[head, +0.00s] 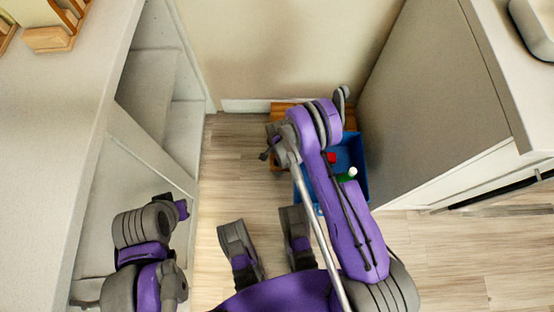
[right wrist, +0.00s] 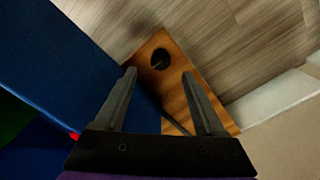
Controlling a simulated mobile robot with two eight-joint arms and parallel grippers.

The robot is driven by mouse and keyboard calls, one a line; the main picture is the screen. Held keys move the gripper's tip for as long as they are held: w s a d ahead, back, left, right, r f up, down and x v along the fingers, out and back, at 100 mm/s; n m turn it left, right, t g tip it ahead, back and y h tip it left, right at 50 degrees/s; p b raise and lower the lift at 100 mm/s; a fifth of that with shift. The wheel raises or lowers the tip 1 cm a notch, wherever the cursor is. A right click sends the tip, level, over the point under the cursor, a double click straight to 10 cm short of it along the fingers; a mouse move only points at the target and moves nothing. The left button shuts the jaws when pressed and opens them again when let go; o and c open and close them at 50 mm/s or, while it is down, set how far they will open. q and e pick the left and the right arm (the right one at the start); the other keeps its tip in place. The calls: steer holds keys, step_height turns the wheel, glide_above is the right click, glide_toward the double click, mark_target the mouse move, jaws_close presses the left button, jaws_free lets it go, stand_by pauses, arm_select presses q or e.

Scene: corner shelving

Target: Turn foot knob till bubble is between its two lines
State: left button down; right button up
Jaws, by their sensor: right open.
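A wooden board (right wrist: 178,80) lies low in the corner by the wall, and part of it shows in the head view (head: 283,108). On it is a small round black piece (right wrist: 160,58), which may be the foot knob; I cannot tell for sure. My right gripper (right wrist: 158,74) is open, its two fingers pointing toward the board on either side of the black piece's line, with nothing between them. In the head view my right arm covers much of the board. No bubble or lines can be made out.
A blue crate (head: 352,150) with a red item (head: 330,157) and a white-and-green item (head: 349,174) stands beside the board. It also shows close on the left in the right wrist view (right wrist: 75,70). Cabinets (head: 435,90) flank the right; open shelving (head: 150,90) flanks the left. Floor (head: 230,165) left of the board is clear.

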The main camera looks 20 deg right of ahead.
step_height(320, 180, down, 6)
steer(key=shift+f+b, duration=0.1)
steer(key=shift+b, duration=0.55)
steer(key=shift+c, duration=0.4)
jaws_close()
